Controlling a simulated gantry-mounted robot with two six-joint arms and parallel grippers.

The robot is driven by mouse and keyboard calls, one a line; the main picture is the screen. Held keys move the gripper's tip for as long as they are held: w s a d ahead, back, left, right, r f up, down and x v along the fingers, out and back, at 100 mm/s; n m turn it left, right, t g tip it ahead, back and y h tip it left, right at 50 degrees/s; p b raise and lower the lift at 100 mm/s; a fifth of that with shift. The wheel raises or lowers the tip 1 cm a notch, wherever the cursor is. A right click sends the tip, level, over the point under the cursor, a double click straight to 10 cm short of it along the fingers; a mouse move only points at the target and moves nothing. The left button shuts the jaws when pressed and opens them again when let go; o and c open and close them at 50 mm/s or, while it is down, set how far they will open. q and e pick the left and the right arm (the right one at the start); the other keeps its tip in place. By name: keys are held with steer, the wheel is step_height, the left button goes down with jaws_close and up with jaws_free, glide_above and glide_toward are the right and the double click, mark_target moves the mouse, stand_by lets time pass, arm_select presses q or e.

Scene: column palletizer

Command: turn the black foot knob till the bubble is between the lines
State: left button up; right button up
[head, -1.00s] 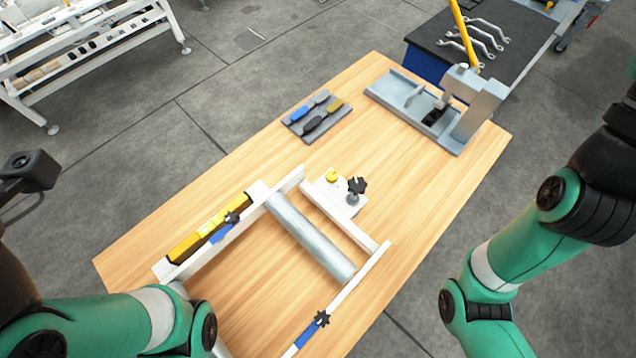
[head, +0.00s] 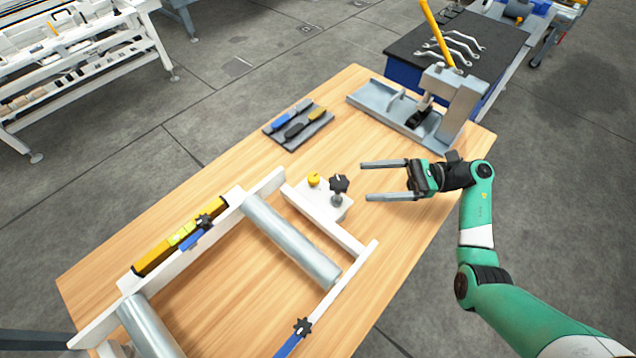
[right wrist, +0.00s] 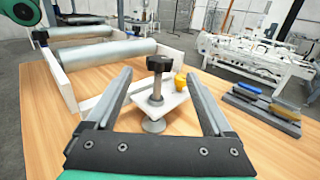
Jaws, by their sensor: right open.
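The black foot knob (head: 339,184) stands upright on a threaded post at the corner of the white frame's plate (head: 312,204). In the right wrist view the knob (right wrist: 160,64) is ahead, between the lines of the two fingers. My right gripper (head: 364,181) is open and empty, just right of the knob, with its fingers pointing at it and apart from it. The yellow level (head: 181,236) lies along the frame's far left rail; its bubble is too small to read. My left gripper is not in view.
A yellow knob (head: 314,180) sits beside the black knob on the plate. Metal rollers (head: 290,239) span the frame. A grey tray of tools (head: 298,126) and a grey fixture (head: 392,103) stand farther back. The wooden table right of the frame is clear.

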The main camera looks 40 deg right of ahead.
glide_above(337, 199)
steer(key=w+x, duration=0.1)
steer(key=x, duration=0.2)
steer(key=shift+s+d, duration=0.15)
jaws_close()
stand_by(0.4)
